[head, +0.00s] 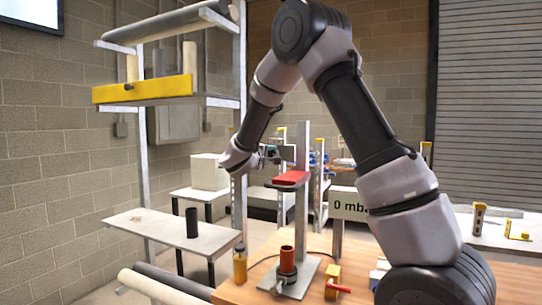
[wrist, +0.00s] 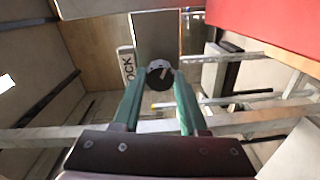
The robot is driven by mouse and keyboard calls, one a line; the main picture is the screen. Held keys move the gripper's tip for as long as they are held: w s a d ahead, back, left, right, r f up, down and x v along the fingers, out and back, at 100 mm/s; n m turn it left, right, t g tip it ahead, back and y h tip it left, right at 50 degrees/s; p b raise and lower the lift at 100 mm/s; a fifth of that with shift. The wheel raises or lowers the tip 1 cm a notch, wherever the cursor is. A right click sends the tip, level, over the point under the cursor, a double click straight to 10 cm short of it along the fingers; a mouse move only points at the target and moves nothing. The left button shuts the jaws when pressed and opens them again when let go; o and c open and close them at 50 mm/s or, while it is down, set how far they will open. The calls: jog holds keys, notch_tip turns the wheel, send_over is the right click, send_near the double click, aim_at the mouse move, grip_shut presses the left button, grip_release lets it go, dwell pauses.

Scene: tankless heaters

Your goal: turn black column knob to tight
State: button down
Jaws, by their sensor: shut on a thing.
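The black column knob (wrist: 159,83) shows in the wrist view, round with a pale mark on its face. It sits between the tips of my green-fingered gripper (wrist: 160,82), which is shut on it. The knob is by the grey metal column (wrist: 155,35), next to a white label (wrist: 127,65) ending in "OCK". In the head view the upright column (head: 303,150) carries a red plate (head: 291,178), and my gripper (head: 272,154) reaches its upper part from the left. The knob is too small to make out in that view.
A red cylinder (head: 287,262) stands on the column's base plate, on a wooden table (head: 345,245). A "0 mba" sign (head: 350,205) is right of the column. A red-handled valve (head: 334,286) is in front. A shelf rack (head: 145,140) stands left.

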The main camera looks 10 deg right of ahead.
jog(key=shift+f, duration=0.1)
dwell(0.3)
jog(key=shift+c, duration=2.2)
grip_release()
jog(key=v, duration=1)
jog(key=shift+s+a, duration=0.25)
jog(key=shift+s, duration=0.05)
